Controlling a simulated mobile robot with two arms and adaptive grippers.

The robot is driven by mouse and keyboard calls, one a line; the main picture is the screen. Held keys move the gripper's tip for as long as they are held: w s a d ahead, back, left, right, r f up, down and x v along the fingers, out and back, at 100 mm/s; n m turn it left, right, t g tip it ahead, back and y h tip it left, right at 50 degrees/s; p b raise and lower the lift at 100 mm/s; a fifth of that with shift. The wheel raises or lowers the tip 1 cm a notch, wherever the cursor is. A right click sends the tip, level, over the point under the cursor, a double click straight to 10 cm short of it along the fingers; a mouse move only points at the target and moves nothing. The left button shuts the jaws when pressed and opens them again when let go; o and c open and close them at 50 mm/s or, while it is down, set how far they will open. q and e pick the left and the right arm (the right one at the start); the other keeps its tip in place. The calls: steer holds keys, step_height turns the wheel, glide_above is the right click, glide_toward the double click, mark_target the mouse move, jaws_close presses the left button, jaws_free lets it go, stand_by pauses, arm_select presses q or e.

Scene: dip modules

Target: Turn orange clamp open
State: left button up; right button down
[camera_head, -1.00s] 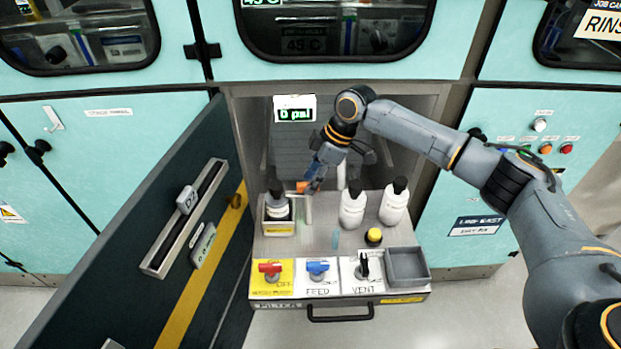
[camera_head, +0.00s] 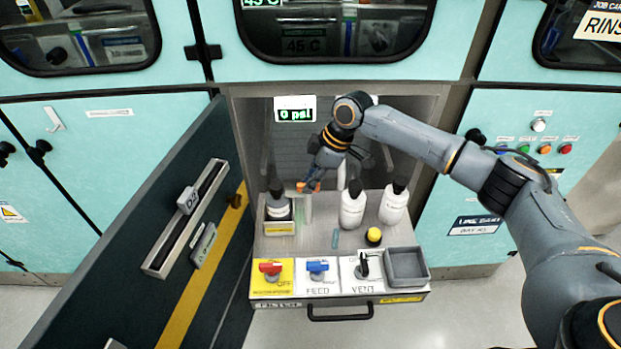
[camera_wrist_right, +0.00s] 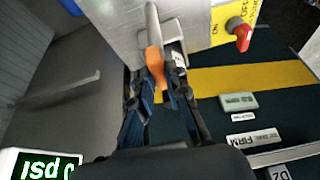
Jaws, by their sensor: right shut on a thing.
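The orange clamp (camera_head: 309,186) is at the back left of the pull-out tray, beside an upright pale tube (camera_head: 306,212). In the right wrist view the orange clamp (camera_wrist_right: 155,62) sits between the two fingertips. My right gripper (camera_head: 313,182) reaches down from the back and is shut on the clamp; its fingers (camera_wrist_right: 160,85) touch it from both sides in the wrist view. Part of the clamp is hidden by the fingers. My left gripper is in neither view.
White bottles with black caps (camera_head: 353,208) stand just right of the clamp. A bottle (camera_head: 278,207) sits in a holder to the left. Red (camera_head: 269,268) and blue (camera_head: 317,268) valves line the front. An open dark door (camera_head: 150,230) stands left; a 0 psi display (camera_head: 295,109) hangs behind.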

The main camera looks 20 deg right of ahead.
steer(key=m+t+h+p, duration=0.1)
steer(key=m+p, duration=0.3)
steer(key=p, duration=0.2)
steer(key=m+t+h+p, duration=0.1)
steer(key=m+p, duration=0.3)
steer(key=p, duration=0.2)
steer(key=m+t+h+p, duration=0.1)
steer(key=m+p, duration=0.3)
steer(key=p, duration=0.1)
steer(key=shift+s+a+r+p, duration=0.25)
steer(key=shift+s+a+p, duration=0.05)
steer(key=shift+p, duration=0.1)
steer(key=m+h+p, duration=0.1)
steer(key=m, duration=0.1)
steer(key=shift+a+f+m+p, duration=0.1)
steer(key=shift+m+p, duration=0.25)
steer(key=shift+m, duration=0.05)
steer(key=shift+f+m+h+p, duration=0.15)
steer(key=shift+m+h+p, duration=0.5)
steer(key=shift+m, duration=0.65)
steer(key=shift+w, duration=0.1)
steer(key=c, duration=1.3)
jaws_free()
steer(key=v, duration=1.2)
steer(key=shift+a, duration=0.1)
